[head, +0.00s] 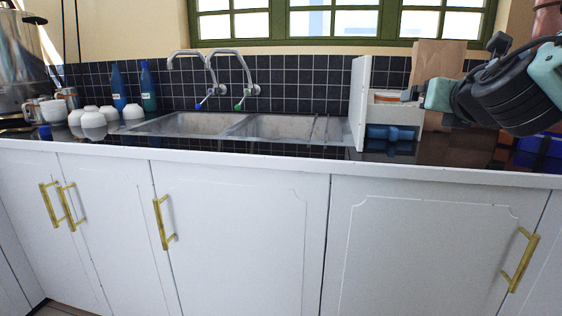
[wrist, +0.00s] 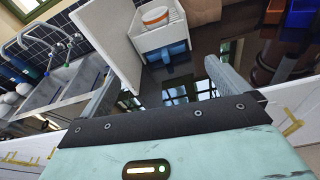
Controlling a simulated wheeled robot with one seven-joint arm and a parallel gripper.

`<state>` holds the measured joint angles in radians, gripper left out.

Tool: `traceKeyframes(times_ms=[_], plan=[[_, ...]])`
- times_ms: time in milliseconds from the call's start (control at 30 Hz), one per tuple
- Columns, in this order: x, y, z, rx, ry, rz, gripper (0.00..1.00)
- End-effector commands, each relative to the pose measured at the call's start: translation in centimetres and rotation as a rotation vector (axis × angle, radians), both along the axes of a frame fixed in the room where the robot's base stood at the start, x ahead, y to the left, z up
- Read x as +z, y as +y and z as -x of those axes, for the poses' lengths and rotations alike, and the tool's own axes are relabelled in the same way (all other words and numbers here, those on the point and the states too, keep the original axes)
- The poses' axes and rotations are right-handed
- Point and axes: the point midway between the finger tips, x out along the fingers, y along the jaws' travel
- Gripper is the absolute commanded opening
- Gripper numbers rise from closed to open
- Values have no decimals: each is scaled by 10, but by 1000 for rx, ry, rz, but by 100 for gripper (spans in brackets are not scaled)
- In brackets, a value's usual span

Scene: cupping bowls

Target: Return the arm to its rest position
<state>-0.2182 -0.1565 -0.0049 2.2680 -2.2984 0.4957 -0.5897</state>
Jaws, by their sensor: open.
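My gripper (head: 412,95) is at the right of the head view, raised over the counter in front of a white two-level holder (head: 396,114). In the wrist view my gripper (wrist: 165,86) has its two fingers spread wide, with only dark counter between them. It is open and empty. My arm extends from it to the right edge of the head view. In the wrist view, a white bowl with an orange band (wrist: 156,17) sits in the upper part of the holder, apart from the fingers. In the head view, the fingertips are hard to make out.
A tall white panel (head: 359,100) stands left of the holder. Several white bowls (head: 94,117) and two bottles (head: 148,88) stand at the left. The double sink (head: 190,124) with two taps is mid-counter. A wooden board (head: 440,60) and blue box (head: 540,150) are at right.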

Motion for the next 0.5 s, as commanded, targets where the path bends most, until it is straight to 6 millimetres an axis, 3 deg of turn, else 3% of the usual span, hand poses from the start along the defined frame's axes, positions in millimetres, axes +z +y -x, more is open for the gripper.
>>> traceKeyframes(times_ms=[267,500], plan=[[-27,8,12,-81,52,-202,100],[-70,20,36,-232,141,-501,100]])
